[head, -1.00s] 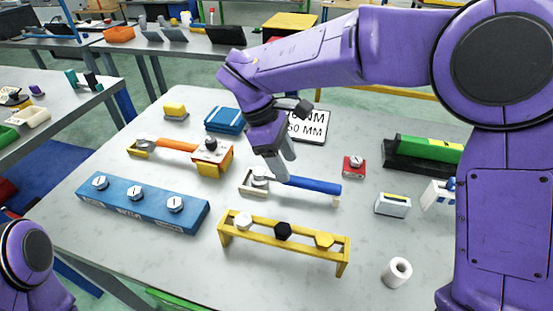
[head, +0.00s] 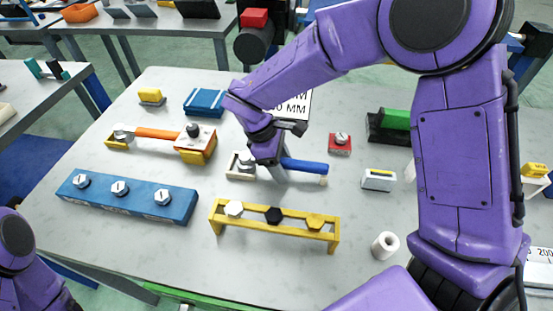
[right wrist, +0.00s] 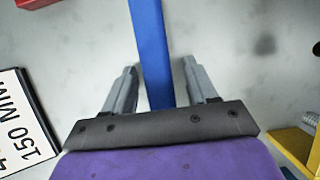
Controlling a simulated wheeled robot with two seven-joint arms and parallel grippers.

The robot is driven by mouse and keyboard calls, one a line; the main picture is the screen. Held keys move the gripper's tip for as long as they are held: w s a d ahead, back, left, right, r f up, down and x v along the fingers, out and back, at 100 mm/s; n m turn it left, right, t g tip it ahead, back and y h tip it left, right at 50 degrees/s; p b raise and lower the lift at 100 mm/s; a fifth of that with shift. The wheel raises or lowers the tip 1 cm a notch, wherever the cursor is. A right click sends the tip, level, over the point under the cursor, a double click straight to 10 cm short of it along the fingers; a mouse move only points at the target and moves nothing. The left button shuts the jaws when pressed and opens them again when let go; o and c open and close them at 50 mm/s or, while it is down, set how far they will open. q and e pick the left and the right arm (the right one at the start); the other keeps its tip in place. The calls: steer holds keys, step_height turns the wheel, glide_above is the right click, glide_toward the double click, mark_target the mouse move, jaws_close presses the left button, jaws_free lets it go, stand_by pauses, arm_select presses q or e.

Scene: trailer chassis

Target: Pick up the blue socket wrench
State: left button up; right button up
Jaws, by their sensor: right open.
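The blue socket wrench (head: 306,167) lies across a small pale stand (head: 237,172), its metal head at the left end and its blue handle pointing right. My right gripper (head: 279,174) is down at the wrench and hides part of the handle near the head. In the right wrist view the blue handle (right wrist: 151,45) runs between the two grey fingers of the right gripper (right wrist: 161,80). The fingers are open, with a gap on each side of the handle. Only part of my left arm shows at the lower left of the head view; its gripper is out of sight.
An orange wrench (head: 160,133) lies to the left. A yellow rack (head: 280,229) with bolts stands in front, and a blue bolt block (head: 125,200) at front left. A red block (head: 340,147) stands right of the wrench. A dimension sign (head: 298,105) lies behind.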

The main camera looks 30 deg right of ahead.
jaws_close()
